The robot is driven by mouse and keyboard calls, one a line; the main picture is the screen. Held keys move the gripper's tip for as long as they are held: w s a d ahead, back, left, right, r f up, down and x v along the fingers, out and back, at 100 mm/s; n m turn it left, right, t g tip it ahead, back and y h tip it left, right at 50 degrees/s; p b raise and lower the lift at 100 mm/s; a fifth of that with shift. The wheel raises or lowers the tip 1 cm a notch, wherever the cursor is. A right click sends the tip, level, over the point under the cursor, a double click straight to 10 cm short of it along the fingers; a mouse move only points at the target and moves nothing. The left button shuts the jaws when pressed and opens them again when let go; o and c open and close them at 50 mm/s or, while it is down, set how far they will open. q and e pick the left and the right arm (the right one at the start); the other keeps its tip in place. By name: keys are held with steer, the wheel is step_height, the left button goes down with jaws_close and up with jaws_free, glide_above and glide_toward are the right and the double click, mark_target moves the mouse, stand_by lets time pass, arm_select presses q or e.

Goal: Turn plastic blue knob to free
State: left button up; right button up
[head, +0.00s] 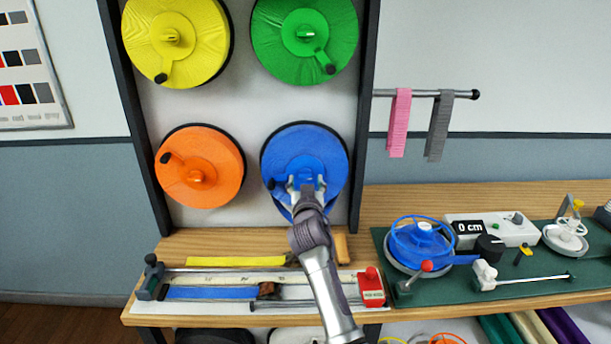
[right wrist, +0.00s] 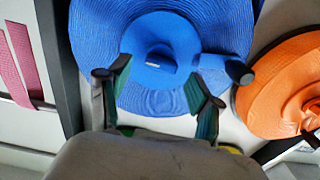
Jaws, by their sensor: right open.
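The blue strap spool (head: 303,143) hangs at the lower right of the wall rack. It fills the upper middle of the right wrist view (right wrist: 100,40). Its small blue knob (right wrist: 160,62) shows at the hub there, with a dark-tipped crank handle (right wrist: 238,72) to its right. My right gripper (head: 306,186) is in front of the lower half of the spool and partly hides the hub in the head view. In the right wrist view its fingers (right wrist: 157,80) are spread, with the knob between and beyond the tips. I cannot tell whether they touch anything. My left gripper is not in view.
Orange (head: 200,165), yellow (head: 175,40) and green (head: 305,40) spools surround the blue one. Below, a workbench holds a measuring rail (head: 225,278) with straps and a winding device (head: 420,243). Pink (head: 399,125) and grey straps hang from a bar at right.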

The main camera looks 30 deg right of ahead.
mark_target(305, 176)
steer(key=shift+x, duration=1.25)
steer(key=shift+c, duration=0.3)
steer(key=c, duration=1.1)
